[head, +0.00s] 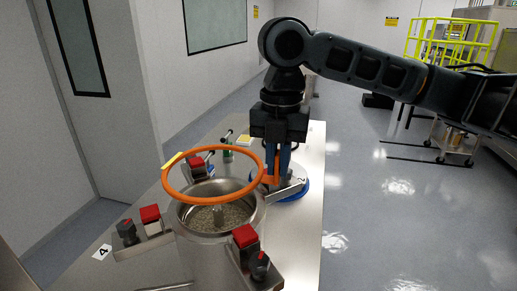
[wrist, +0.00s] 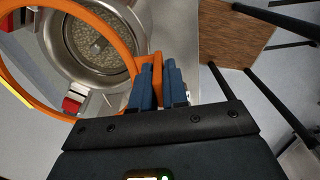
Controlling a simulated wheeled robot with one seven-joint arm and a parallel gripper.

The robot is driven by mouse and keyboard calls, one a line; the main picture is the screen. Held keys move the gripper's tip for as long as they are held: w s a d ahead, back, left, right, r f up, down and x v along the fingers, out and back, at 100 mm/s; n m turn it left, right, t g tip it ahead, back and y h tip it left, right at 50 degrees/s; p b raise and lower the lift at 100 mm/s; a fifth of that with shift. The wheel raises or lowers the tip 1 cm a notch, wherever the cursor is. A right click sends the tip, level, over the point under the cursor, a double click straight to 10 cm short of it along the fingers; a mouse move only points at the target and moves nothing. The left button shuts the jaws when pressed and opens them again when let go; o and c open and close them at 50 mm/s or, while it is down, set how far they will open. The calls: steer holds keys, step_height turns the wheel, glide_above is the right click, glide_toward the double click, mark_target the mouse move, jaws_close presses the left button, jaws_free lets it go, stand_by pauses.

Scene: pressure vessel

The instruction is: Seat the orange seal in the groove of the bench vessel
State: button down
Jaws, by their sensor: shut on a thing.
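The vessel (wrist: 58,48) shows granular contents inside. The groove is not clearly visible under the ring.
Red-topped clamps (head: 245,236) stand around the vessel rim. A round blue-edged lid (head: 300,190) lies on the bench (head: 312,150) behind the gripper. Open floor lies to the right, with a yellow railing (head: 440,35) beyond.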

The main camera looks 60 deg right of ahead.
steer(key=shift+w+f, duration=0.1)
steer(key=shift+f, duration=1)
step_height(320, 180, down, 6)
steer(key=b, duration=0.4)
steer(key=shift+f+b, duration=0.4)
steer(key=shift+b, duration=0.1)
steer(key=c, duration=1.1)
jaws_free()
steer(key=shift+r, duration=0.1)
step_height(320, 180, up, 8)
steer(key=shift+f, duration=0.15)
steer(key=shift+s, duration=0.2)
